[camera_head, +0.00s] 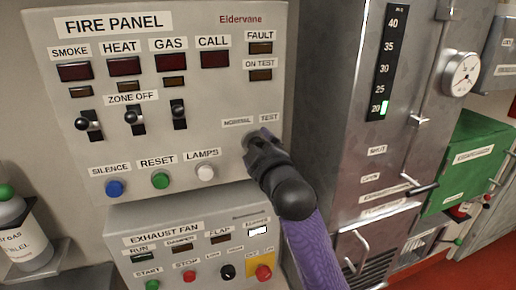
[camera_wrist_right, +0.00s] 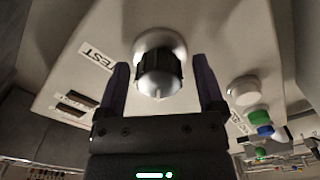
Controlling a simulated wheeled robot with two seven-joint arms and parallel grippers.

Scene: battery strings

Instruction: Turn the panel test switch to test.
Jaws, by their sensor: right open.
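The panel test switch (camera_wrist_right: 160,75) is a round black knob with a silver collar and a pale mark on its rim. It stands between the two fingers of my right gripper (camera_wrist_right: 161,85) in the right wrist view. The fingers are open, one on each side, with a visible gap to the knob. The TEST label (camera_wrist_right: 97,55) is beside it. In the head view my right gripper (camera_head: 258,145) covers most of the switch, just below the NORMAL label (camera_head: 238,122) and TEST label (camera_head: 269,117) on the fire panel (camera_head: 215,95). My left gripper is not in view.
Three zone-off toggles (camera_head: 134,117) and blue, green and white buttons (camera_head: 205,173) are left of the gripper. The exhaust fan panel (camera_head: 190,225) with a red button (camera_head: 264,272) is below. A steel cabinet (camera_head: 335,110) stands to the right.

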